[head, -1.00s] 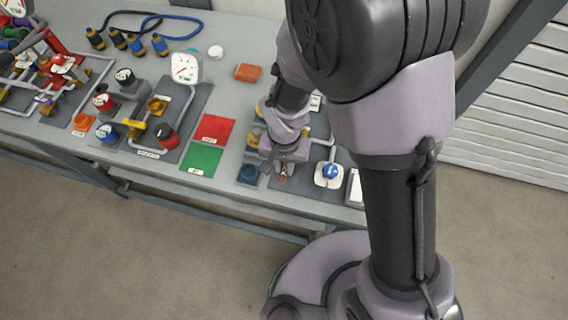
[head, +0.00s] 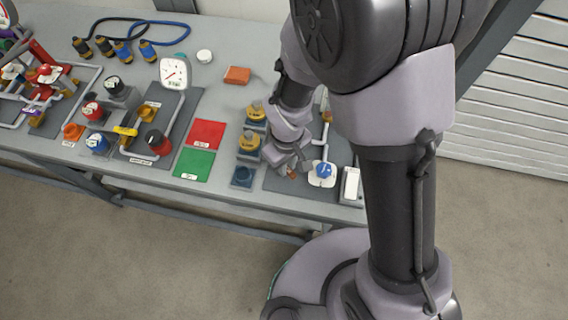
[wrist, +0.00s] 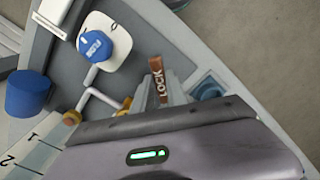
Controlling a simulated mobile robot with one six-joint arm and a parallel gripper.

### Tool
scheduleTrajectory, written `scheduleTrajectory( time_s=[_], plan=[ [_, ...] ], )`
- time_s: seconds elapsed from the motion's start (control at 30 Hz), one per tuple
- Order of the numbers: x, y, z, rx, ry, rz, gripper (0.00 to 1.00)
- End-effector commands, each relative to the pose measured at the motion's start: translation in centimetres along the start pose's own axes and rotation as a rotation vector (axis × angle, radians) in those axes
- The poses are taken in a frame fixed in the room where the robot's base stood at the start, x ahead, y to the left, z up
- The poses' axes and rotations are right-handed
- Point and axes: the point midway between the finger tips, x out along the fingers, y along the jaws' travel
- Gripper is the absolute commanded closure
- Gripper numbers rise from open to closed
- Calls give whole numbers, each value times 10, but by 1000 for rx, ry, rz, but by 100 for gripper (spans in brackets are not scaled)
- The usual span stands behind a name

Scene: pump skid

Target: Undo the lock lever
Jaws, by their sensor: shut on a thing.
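The lock lever (wrist: 157,68) is a narrow brown-orange bar with LOCK written on it. In the wrist view its free end sticks out beyond my gripper (wrist: 166,92). My gripper is shut on the lever. In the head view my gripper (head: 289,168) is low over the grey plate at the right of the bench, and a small orange-brown bit of the lever (head: 292,174) shows at its tip. The lever's pivot is hidden behind my gripper.
A blue knob (head: 323,170) on a white plate is close to the right of my gripper; it also shows in the wrist view (wrist: 94,43). A white box (head: 351,184) stands further right. Yellow-topped parts (head: 249,142) and a blue socket (head: 243,175) are at the left.

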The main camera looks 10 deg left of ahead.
Motion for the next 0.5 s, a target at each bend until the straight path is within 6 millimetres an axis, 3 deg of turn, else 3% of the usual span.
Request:
scheduleTrajectory(
  time_s=[0.5],
  plan=[
    [-1,13,-4,-447,2,2,100]
  ],
)
